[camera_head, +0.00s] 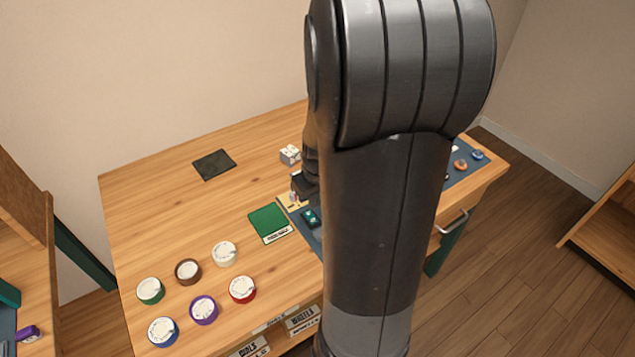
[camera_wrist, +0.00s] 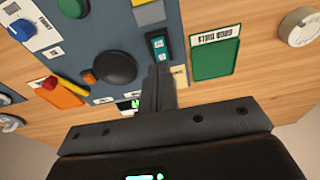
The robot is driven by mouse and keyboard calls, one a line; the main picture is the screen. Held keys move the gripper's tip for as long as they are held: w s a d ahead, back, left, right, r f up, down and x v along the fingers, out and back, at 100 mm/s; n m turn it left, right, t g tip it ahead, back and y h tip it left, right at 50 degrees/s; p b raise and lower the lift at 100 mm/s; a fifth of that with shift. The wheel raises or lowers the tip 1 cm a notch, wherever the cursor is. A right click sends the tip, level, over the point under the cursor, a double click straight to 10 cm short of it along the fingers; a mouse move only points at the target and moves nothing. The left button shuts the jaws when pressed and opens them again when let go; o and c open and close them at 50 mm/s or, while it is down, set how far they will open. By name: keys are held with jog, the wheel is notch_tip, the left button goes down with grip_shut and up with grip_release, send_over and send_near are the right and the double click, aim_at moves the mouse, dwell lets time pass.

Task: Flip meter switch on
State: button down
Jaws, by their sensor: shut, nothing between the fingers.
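In the wrist view my gripper (camera_wrist: 160,82) is shut, its fingers pressed together with nothing between them. Its tips point at a blue-grey panel (camera_wrist: 205,15), just below a dark green switch-like block (camera_wrist: 158,46) with small pale labels. I cannot tell whether the tips touch it or whether it is the meter switch. A small lit green display (camera_wrist: 128,105) is partly hidden beside the fingers. In the head view the green block (camera_head: 311,217) shows beside my arm, and my gripper (camera_head: 296,191) is near the panel's left edge; my arm hides most of the panel.
The panel also carries a large black knob (camera_wrist: 115,68), an orange piece with a yellow handle (camera_wrist: 70,87) and a blue knob (camera_wrist: 22,30). A green mat (camera_head: 268,220) lies left of it. Several round dials, including a purple one (camera_head: 204,309), stand at the front left.

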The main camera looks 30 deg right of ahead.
aim_at(308, 213)
notch_tip(308, 213, up, 7)
jog(key=s, duration=0.1)
jog(key=shift+s+r, duration=0.15)
jog(key=shift+s, duration=0.05)
jog(key=shift+w+r+t, duration=0.15)
jog(key=shift+w+t, duration=0.15)
jog(key=shift+w, duration=0.45)
jog(key=w+f, duration=0.1)
jog(key=f, duration=0.8)
jog(key=w+f, duration=0.1)
jog(key=f, duration=0.3)
jog(key=shift+w+f, duration=0.35)
jog(key=shift+f, duration=0.05)
